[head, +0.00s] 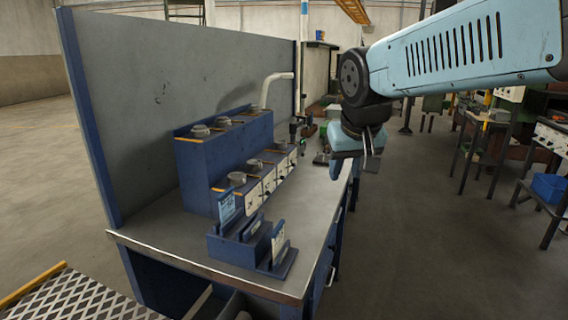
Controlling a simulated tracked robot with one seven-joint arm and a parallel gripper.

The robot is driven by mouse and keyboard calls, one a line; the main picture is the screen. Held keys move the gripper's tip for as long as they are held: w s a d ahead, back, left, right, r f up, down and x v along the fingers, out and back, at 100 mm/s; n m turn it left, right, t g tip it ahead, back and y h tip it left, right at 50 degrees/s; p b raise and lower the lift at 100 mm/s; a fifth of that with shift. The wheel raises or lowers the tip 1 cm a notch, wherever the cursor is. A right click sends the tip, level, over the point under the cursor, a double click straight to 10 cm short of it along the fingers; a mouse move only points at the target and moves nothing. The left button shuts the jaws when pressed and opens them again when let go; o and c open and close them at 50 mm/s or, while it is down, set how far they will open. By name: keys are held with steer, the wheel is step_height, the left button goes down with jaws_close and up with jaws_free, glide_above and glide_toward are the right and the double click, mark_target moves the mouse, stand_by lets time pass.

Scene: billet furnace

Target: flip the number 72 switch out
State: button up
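A blue stepped unit (196,170) stands on the grey-topped workbench. Its lower front carries a row of small white panels (253,196) with dark marks. These may hold switches, but they are too small to tell. I cannot read a number 72 anywhere, so I cannot pick out that switch. My gripper (369,158) hangs from my light blue arm at the upper right, beyond the bench's right edge in the picture. It is apart from the unit and the panels. Its fingers are small and partly overlap the blue wrist, so their opening is unclear.
Several round grey knobs (237,178) sit on the unit's steps. A blue holder with cards (233,250) stands at the bench's near end. A grey back panel (180,75) rises behind. A white bent pipe (279,77) stands farther back.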

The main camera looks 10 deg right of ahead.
steer(key=shift+m+h, duration=0.4)
steer(key=shift+h, duration=0.1)
steer(key=w, duration=0.3)
steer(key=w+r, duration=0.1)
steer(key=w, duration=0.6)
steer(key=shift+w+d+r, duration=0.25)
steer(key=shift+w+r, duration=0.05)
steer(key=shift+r, duration=0.1)
jaws_close()
steer(key=w+a+f, duration=0.1)
steer(key=w+f, duration=0.3)
steer(key=w, duration=0.8)
steer(key=w+a+f+m+h, duration=0.1)
steer(key=w+f, duration=0.3)
steer(key=w, duration=0.9)
steer(key=w+a+f+h, duration=0.1)
steer(key=w+f, duration=0.4)
steer(key=w, duration=0.7)
steer(key=shift+w+a+m+t, duration=0.2)
steer(key=shift+w+m+t, duration=0.2)
